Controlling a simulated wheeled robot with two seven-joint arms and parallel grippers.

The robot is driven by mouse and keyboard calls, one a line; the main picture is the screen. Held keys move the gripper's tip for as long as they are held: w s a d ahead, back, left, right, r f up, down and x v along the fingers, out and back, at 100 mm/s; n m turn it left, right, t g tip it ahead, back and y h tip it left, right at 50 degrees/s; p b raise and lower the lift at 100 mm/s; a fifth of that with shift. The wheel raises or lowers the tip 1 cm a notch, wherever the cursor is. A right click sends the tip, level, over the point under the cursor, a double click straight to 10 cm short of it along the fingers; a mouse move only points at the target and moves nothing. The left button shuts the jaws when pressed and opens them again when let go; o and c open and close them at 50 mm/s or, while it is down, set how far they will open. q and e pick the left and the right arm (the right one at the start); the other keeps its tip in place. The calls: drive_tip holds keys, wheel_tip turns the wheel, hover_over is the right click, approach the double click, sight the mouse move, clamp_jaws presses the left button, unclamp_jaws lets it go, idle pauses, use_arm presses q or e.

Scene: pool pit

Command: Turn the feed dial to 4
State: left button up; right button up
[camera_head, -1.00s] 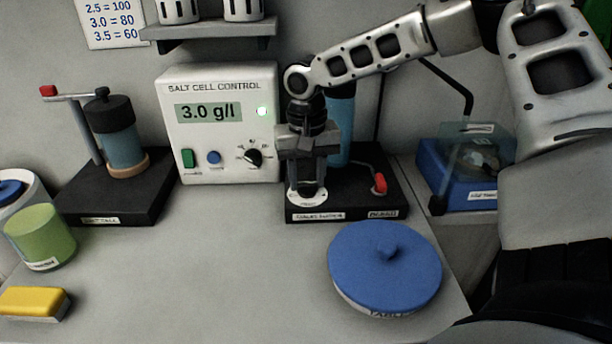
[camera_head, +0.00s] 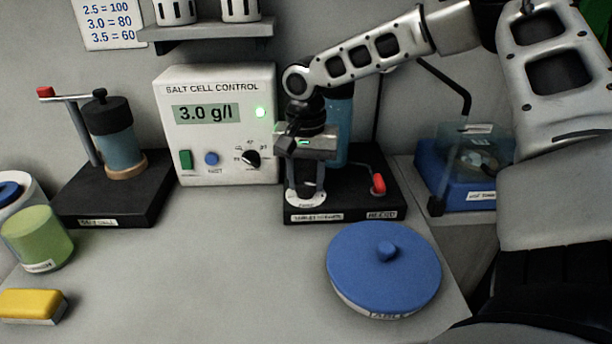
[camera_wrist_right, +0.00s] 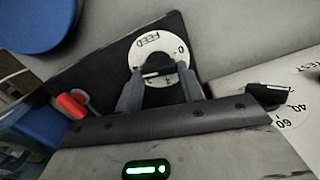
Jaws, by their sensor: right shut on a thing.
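The feed dial is a white disc (camera_head: 307,201) on the black base of the sampler-like unit right of the control box. In the right wrist view the dial (camera_wrist_right: 147,47) shows the word FEED and a 0 on its rim; other marks are partly hidden. My right gripper (camera_head: 306,188) points down onto the dial. In the wrist view its two fingers (camera_wrist_right: 160,88) are shut on the dark knob at the dial's middle. I cannot read which number the knob points at. My left gripper is not in view.
The salt cell control box (camera_head: 217,149) reads 3.0 g/l and stands close to the left. A red-ended lever (camera_head: 378,184) is right of the dial. A blue-lidded tub (camera_head: 375,268) stands in front. The bench at front left-centre is clear.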

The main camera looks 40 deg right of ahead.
drive_tip(key=o, duration=1)
wheel_tip(320, 180, up, 16)
idle(0.4)
